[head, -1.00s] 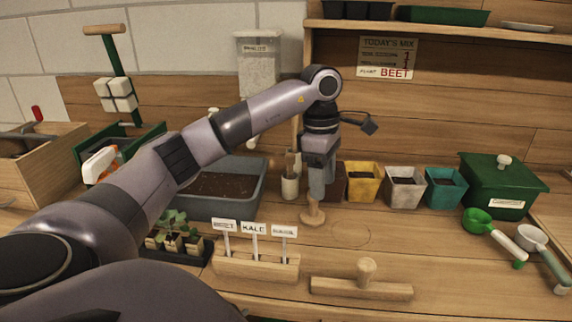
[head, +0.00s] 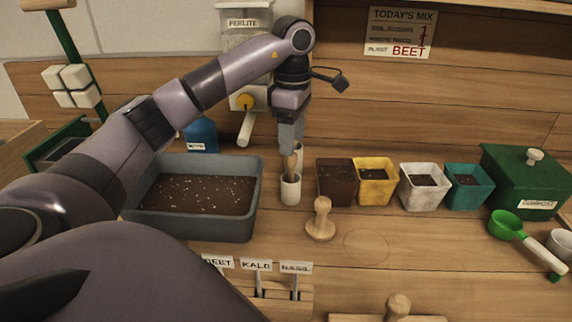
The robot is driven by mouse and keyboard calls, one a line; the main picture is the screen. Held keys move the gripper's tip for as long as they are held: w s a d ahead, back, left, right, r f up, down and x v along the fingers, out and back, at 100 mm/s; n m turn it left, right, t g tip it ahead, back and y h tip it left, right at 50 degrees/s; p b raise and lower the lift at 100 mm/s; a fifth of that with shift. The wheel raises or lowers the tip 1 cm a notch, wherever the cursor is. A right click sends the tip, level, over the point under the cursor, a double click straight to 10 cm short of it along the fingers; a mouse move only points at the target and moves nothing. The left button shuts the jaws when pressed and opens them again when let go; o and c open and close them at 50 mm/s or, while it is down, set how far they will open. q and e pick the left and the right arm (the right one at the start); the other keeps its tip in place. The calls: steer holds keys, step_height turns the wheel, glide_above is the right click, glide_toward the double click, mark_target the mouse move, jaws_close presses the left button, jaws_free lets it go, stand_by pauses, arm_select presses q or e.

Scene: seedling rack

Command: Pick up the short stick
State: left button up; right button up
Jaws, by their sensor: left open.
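A small pale cup (head: 290,191) stands on the bench just right of the soil tray. A short wooden stick (head: 293,166) pokes up out of it. My left gripper (head: 291,148) points down right above the cup, its fingertips at the stick's upper end. It is open; the fingers partly hide what is behind them, and I cannot tell whether they touch the stick. My right gripper is out of view.
The grey soil tray (head: 250,215) is left of the cup. A brown pot (head: 336,190) and several other pots stand to the right. A wooden stamp (head: 320,222) stands in front. Labelled sticks stand in a wooden holder (head: 300,290) at the front.

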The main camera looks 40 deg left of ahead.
mark_target(291, 160)
arm_select(q)
steer(key=shift+w+a, duration=0.1)
steer(key=shift+a, duration=0.1)
steer(key=shift+f, duration=0.15)
step_height(291, 160, down, 7)
steer(key=shift+w+a+r+p, duration=0.1)
steer(key=shift+w+r+p, duration=0.05)
steer(key=shift+p, duration=0.15)
jaws_close()
